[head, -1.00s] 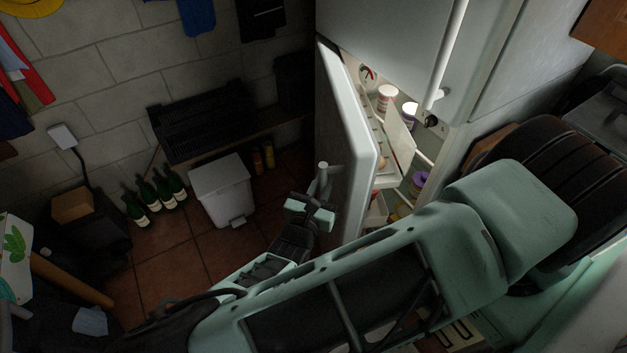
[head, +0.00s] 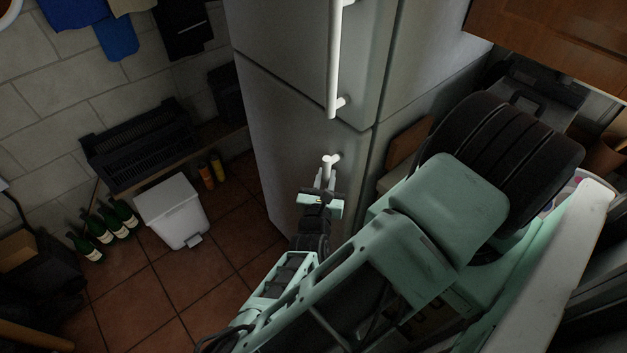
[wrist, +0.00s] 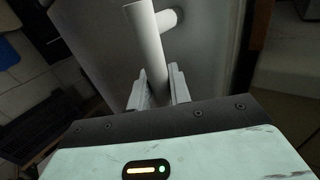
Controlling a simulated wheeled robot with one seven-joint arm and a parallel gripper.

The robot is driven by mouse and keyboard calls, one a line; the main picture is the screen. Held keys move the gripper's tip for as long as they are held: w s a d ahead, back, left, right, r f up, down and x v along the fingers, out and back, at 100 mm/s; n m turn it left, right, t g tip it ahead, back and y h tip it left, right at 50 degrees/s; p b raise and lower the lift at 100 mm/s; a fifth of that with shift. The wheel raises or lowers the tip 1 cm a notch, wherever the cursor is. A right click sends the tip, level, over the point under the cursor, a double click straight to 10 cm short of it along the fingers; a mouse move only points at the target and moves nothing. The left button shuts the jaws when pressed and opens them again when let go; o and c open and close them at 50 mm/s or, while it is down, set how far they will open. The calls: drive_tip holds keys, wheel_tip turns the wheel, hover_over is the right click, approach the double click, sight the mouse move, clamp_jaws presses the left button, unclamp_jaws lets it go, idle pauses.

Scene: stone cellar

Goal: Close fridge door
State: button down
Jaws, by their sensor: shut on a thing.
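The fridge (head: 290,60) is a tall grey-white unit with an upper and a lower door. The lower fridge door (head: 283,135) lies flush or nearly flush with the body, and no shelves show. A tiny remaining gap cannot be ruled out. My gripper (head: 327,180) is at the lower door's white bar handle (head: 330,161), shut on it. In the wrist view the handle (wrist: 150,55) passes between the two fingers of my gripper (wrist: 155,90), with the door's surface (wrist: 105,45) behind it. My gripper hides the lower part of the handle.
A white bin (head: 172,208), several green bottles (head: 105,222) and a black crate (head: 140,143) stand along the left wall. Dark tyres (head: 505,155) are at the right. Tiled floor (head: 170,285) is clear left of my arm.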

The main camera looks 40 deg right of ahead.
drive_tip(key=shift+s+d, duration=0.1)
drive_tip(key=shift+d, duration=0.35)
drive_tip(key=shift+d, duration=0.2)
drive_tip(key=c, duration=1.3)
unclamp_jaws()
drive_tip(key=shift+s+d, duration=0.1)
drive_tip(key=shift+c, duration=0.2)
drive_tip(key=b+v, duration=0.6)
drive_tip(key=v, duration=1.1)
drive_tip(key=shift+a+b, duration=0.3)
drive_tip(key=shift+b, duration=0.05)
drive_tip(key=shift+s, duration=0.1)
